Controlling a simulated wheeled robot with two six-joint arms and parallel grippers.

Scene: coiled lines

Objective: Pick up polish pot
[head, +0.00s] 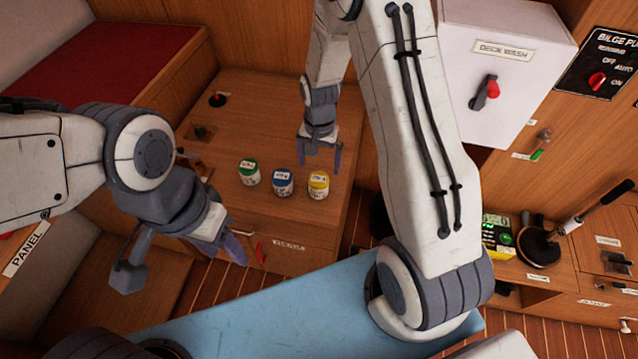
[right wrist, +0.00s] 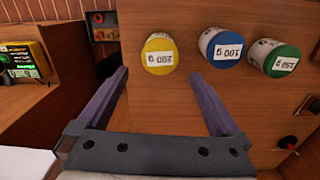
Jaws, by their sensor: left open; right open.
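Three small white pots stand in a row on the wooden locker top: a green-lidded pot (head: 249,172), a blue-lidded pot (head: 282,182) and a yellow-lidded pot (head: 318,185). The right wrist view shows the yellow (right wrist: 159,54), blue (right wrist: 221,47) and green (right wrist: 276,58) lids with upside-down weight labels; yellow seems to read 200 g, blue 100 g. I cannot tell which holds polish. My right gripper (head: 321,156) is open and empty, just behind the yellow pot, which appears ahead between its fingers. My left gripper (head: 182,262) is open and empty, in front of the locker.
A white deck wash box (head: 505,75) is on the right wall. The locker top left of the pots holds small fittings.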

